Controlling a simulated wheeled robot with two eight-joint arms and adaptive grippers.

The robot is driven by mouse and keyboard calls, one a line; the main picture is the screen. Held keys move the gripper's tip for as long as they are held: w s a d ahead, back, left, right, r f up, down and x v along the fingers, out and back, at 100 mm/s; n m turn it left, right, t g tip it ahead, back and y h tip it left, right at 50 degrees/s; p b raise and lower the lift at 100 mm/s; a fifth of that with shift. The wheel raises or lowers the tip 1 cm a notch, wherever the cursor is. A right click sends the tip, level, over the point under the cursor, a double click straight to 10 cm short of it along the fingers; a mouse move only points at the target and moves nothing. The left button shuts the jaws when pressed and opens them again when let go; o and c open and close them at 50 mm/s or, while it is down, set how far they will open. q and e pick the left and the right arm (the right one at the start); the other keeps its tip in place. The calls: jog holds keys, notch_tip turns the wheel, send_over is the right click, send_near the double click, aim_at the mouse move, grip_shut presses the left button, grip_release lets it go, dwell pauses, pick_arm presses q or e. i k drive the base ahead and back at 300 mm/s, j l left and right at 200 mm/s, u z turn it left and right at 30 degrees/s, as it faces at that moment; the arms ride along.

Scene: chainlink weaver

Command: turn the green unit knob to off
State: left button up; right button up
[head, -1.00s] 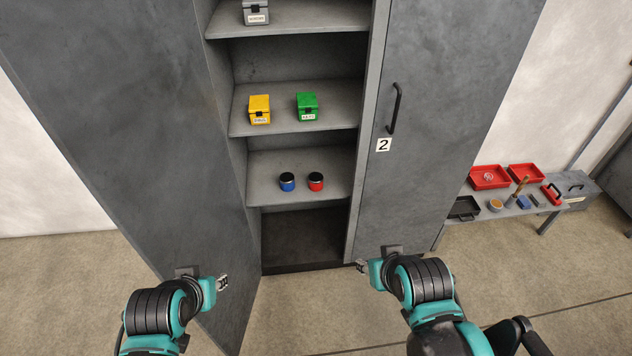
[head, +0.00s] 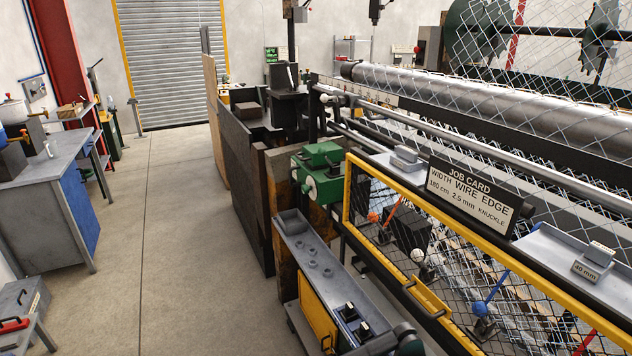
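A green unit (head: 320,172) sits at the near end of the weaving machine, left of the yellow-framed mesh guard. A pale green round knob or handle (head: 309,188) shows on its front; I cannot tell what setting it is at. Small black knobs (head: 349,311) sit on the grey panel below, their settings too small to read. Neither of my grippers is in the head view. A dark rounded part at the bottom edge may be my arm; I cannot tell.
A yellow-framed mesh guard (head: 430,305) runs along the machine, with a job card (head: 468,196) above it. A grey bench (head: 50,205) stands at the left. The floor aisle (head: 175,240) between is clear, leading to a roller shutter (head: 172,62).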

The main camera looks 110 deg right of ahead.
aim_at(305, 188)
jog(key=z, duration=3.55)
jog(key=i+j, duration=0.25)
jog(key=i, duration=0.2)
jog(key=i+j+u, duration=0.1)
jog(key=i, duration=0.4)
jog(key=i+j+u, duration=0.1)
jog(key=i+j, duration=0.2)
jog(key=i, duration=0.15)
